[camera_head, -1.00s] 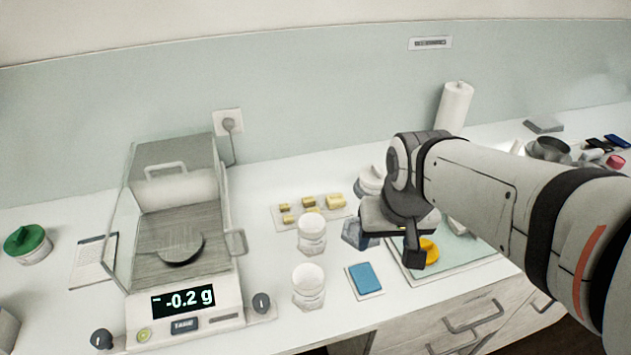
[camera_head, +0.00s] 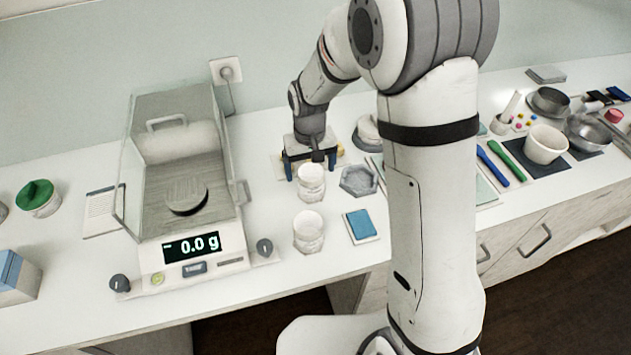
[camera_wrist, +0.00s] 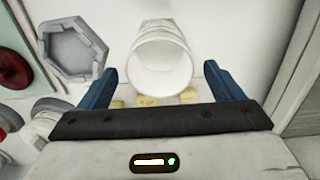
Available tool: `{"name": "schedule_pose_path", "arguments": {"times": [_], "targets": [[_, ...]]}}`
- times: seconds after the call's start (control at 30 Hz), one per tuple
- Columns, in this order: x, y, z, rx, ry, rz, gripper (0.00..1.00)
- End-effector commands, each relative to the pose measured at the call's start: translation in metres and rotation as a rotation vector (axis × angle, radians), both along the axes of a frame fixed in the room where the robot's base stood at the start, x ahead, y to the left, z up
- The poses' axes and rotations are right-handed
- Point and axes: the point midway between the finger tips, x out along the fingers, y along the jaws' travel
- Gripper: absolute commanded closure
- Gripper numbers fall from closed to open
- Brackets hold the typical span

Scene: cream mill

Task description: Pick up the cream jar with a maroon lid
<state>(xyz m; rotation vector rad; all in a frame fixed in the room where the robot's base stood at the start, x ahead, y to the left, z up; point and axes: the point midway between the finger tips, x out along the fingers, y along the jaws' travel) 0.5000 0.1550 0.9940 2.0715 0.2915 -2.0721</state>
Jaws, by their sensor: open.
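A dark red round thing (camera_wrist: 8,118) is cut off at the left edge of the wrist view; I cannot tell whether it is the maroon lid. No cream jar with a maroon lid shows clearly in the head view, where my arm hides part of the counter. My gripper (camera_head: 310,162) is open and low over the counter, just behind a white cup-like vessel (camera_head: 311,184). That white vessel also shows in the wrist view (camera_wrist: 163,62), ahead of and between the blue fingers, and is not gripped.
A second white vessel (camera_head: 308,238) stands in front, with a blue pad (camera_head: 361,225) and a grey hexagonal dish (camera_head: 359,180) to the right. The balance (camera_head: 190,250) stands left. A green-lidded jar (camera_head: 38,198) is far left. A pink-red piece (camera_head: 613,116) lies far right.

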Motion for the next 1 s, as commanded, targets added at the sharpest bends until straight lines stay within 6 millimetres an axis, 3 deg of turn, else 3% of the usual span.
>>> {"name": "schedule_pose_path", "arguments": {"times": [0.4, 0.7, 1.0], "targets": [[-0.005, -0.002, -0.051, -0.001, 0.003, -0.001, 0.13], [-0.005, -0.002, -0.055, 0.0, -0.001, 0.0, 0.14], [-0.005, -0.002, -0.055, 0.0, 0.0, 0.0, 0.38]]}}
